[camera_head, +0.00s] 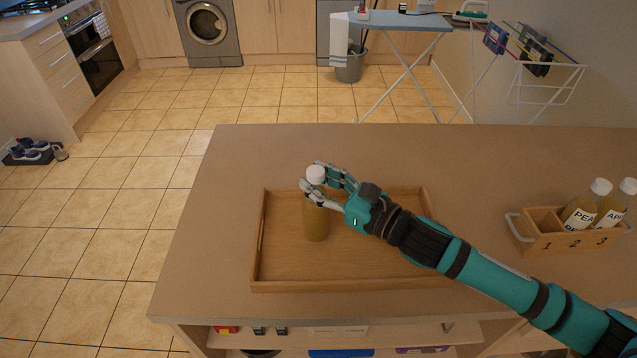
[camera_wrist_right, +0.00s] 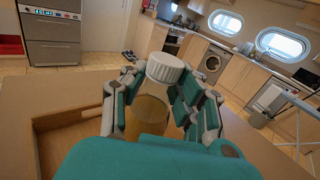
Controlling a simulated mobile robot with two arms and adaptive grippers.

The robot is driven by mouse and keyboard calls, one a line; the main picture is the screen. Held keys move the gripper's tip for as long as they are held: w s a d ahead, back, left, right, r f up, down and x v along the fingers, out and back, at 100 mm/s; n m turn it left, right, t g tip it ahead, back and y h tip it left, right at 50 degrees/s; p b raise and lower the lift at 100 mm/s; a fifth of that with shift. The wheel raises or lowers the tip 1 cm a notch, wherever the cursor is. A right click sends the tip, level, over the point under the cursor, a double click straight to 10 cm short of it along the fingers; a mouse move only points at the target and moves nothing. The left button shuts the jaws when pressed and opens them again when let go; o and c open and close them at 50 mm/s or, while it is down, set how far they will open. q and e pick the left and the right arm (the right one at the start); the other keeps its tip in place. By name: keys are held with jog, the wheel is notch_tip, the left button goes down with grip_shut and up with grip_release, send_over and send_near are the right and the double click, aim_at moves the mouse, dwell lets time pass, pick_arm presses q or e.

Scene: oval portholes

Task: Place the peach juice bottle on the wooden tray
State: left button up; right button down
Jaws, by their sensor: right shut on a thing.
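My right gripper (camera_head: 326,185) is shut around a bottle (camera_head: 316,222) with a white cap and yellowish-brown contents. The bottle is upright at the left part of the wooden tray (camera_head: 340,285). I cannot tell whether its base touches the tray floor. Its label does not show. In the right wrist view the fingers close on both sides of the bottle (camera_wrist_right: 149,112), just below its white cap, and a tray edge (camera_wrist_right: 75,117) shows at the left. My left gripper is not in view.
A wooden carrier (camera_head: 565,243) with numbered compartments stands at the right of the table. Compartment 1 looks empty; two white-capped bottles (camera_head: 583,211) (camera_head: 614,208) stand in 2 and 3, their labels partly readable. The rest of the tray is bare, partly under my right arm.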

jog(key=shift+f, duration=0.6)
jog(key=shift+f, duration=0.2)
jog(key=c, duration=1)
grip_release()
